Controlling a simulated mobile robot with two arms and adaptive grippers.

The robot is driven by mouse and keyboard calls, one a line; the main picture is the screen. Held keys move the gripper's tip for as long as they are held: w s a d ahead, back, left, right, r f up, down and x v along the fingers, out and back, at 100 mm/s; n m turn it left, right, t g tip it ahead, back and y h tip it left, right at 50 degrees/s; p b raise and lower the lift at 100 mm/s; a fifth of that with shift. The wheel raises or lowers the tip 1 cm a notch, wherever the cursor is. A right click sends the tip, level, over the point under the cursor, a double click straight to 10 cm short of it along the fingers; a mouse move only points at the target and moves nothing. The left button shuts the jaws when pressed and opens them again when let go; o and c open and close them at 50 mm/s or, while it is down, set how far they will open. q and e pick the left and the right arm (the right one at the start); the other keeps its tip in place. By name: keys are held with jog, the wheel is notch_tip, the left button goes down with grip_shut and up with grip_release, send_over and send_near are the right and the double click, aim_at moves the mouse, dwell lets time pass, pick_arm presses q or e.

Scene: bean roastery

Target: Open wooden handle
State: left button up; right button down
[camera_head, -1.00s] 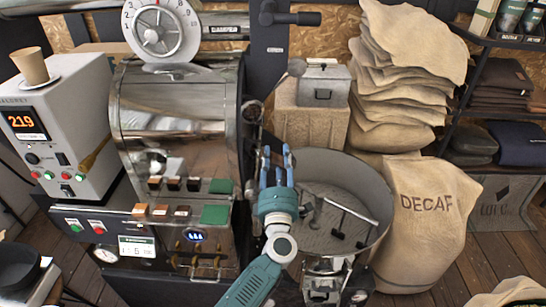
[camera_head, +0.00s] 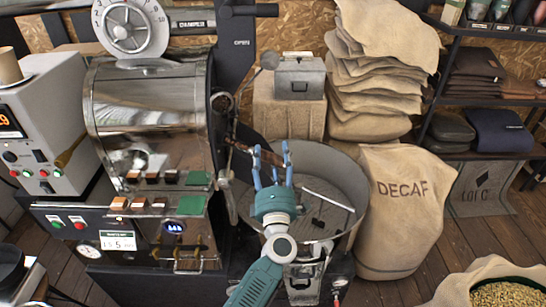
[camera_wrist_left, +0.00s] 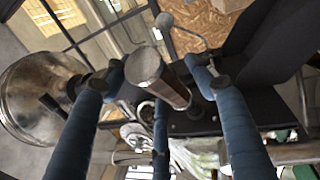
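The wooden handle (camera_wrist_left: 172,88) is a brown cylinder with a round metal end cap. It shows in the left wrist view between and beyond my left gripper's blue fingers. In the head view, a brown piece of it (camera_head: 244,136) shows at the right side of the shiny roaster drum, just left of the fingertips. My left gripper (camera_head: 271,148) points up at it with its fingers spread. It also shows in the left wrist view (camera_wrist_left: 160,82), with gaps between fingers and handle. Whether any finger touches the handle is unclear. My right gripper is out of view.
The roaster drum (camera_head: 150,105) stands left of the gripper. A round metal cooling bin (camera_head: 345,175) lies behind and right of it. A ball-ended lever (camera_head: 268,60) stands above. The DECAF sack (camera_head: 405,225) and stacked sacks (camera_head: 385,70) are right.

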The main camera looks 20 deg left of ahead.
pick_arm(q)
jog(key=v, duration=1.2)
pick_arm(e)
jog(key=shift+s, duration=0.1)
pick_arm(q)
jog(key=shift+a, duration=0.1)
